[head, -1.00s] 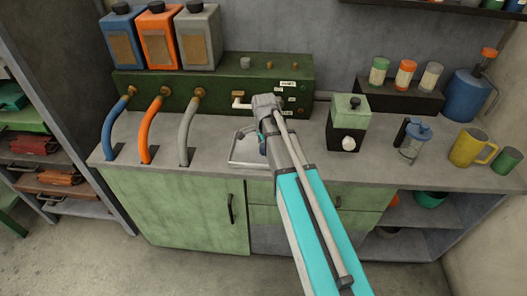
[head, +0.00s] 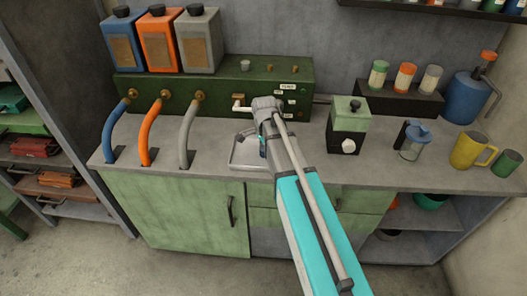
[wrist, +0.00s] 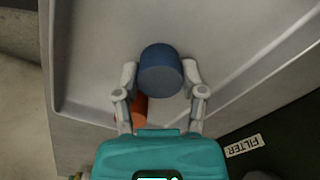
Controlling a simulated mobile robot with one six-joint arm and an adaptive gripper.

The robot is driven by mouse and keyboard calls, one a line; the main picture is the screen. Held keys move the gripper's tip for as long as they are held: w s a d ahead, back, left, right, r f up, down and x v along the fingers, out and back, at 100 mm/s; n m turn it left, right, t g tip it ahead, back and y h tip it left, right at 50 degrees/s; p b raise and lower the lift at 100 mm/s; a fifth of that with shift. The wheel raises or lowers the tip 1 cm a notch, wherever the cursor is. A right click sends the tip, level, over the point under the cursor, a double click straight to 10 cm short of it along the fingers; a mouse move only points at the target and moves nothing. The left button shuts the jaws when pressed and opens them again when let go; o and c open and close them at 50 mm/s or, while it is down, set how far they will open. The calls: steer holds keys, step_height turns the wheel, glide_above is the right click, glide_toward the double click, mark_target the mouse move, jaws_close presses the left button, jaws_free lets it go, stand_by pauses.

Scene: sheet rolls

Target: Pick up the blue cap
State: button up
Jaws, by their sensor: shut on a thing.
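The blue cap (wrist: 160,72) is a short blue cylinder in the wrist view. My gripper (wrist: 160,78) has one finger on each side of it and is shut on it. An orange thing (wrist: 139,108) shows partly below the cap, mostly hidden by the cap and the left finger. The cap is over or in the grey tray (wrist: 100,60); I cannot tell whether it touches the tray floor. In the head view my arm hides the cap, and the tray (head: 246,164) shows left of my wrist.
A green dispenser box (head: 215,93) with blue, orange and grey hoses stands behind the tray. A green grinder-like box (head: 348,123), a clear jug (head: 412,145) and a yellow mug (head: 468,150) stand to the right. The counter's front strip is clear.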

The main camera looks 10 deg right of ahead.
mark_target(264, 149)
steer(key=shift+r, duration=0.15)
step_height(264, 149, up, 3)
steer(key=p, duration=0.3)
steer(key=shift+s+d+r+p, duration=0.3)
steer(key=shift+s+r+p, duration=1.35)
steer(key=shift+s, duration=0.65)
steer(key=shift+s+d+r+p, duration=0.25)
steer(key=shift+s+r+p, duration=1.4)
steer(key=shift+s, duration=0.7)
steer(key=shift+s+d+r+p, duration=0.3)
steer(key=shift+s+r+p, duration=1.35)
steer(key=shift+s, duration=0.65)
steer(key=shift+f, duration=0.15)
steer(key=shift+a, duration=0.1)
